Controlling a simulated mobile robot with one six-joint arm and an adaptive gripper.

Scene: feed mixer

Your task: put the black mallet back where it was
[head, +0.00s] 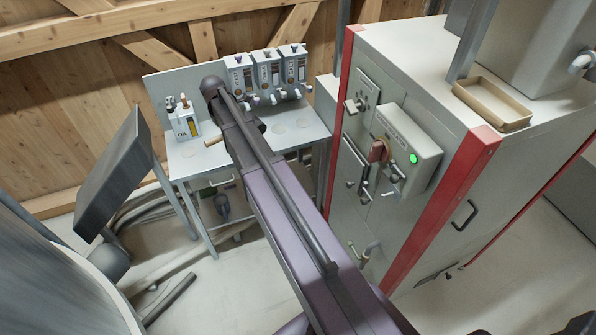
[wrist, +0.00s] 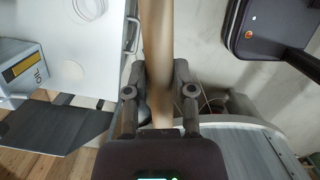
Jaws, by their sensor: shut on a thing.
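In the wrist view my gripper (wrist: 158,78) is shut on a pale wooden handle (wrist: 157,35), which I take to be the black mallet's. The handle runs up out of the top of the picture. The mallet's black head cannot be made out. In the head view a short piece of wooden handle (head: 213,141) shows left of my arm, above the small workbench (head: 185,165). My arm hides the rest of the handle and my gripper there.
An oil can (head: 185,124) stands on the bench's left, and several dispensers (head: 267,72) line its back. Pale round marks lie on the bench top. A control cabinet (head: 400,150) is to the right. A dark tilted panel (head: 115,170) and a metal drum (head: 70,290) are left.

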